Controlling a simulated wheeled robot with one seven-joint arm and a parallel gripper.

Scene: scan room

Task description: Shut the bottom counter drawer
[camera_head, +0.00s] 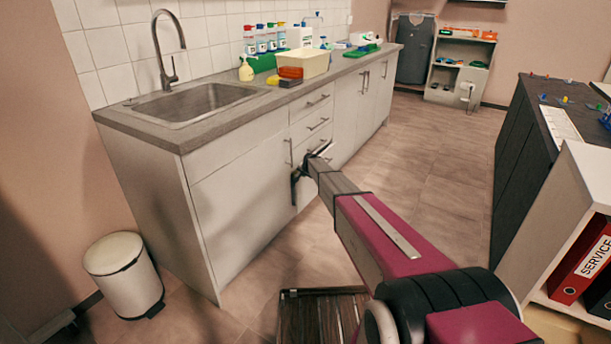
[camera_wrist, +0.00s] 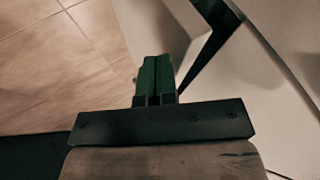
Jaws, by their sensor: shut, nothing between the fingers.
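The counter (camera_head: 240,190) has a stack of drawers (camera_head: 311,127) with bar handles, right of the sink door. The bottom drawer is mostly hidden behind my gripper and arm in the head view, so how far it stands out is unclear there. In the wrist view a pale panel (camera_wrist: 158,28), likely the drawer front, stands apart from the cabinet front (camera_wrist: 262,65), with a dark gap between them. My gripper (camera_head: 297,182) is low in front of the drawers. Its fingers (camera_wrist: 155,78) are shut and empty, pointing towards the pale panel; contact cannot be told.
A white bin (camera_head: 124,275) stands on the floor at the left of the counter. A dark-sided bench (camera_head: 515,150) and a shelf with red binders (camera_head: 585,265) are on the right. The tiled floor (camera_head: 425,170) between is clear.

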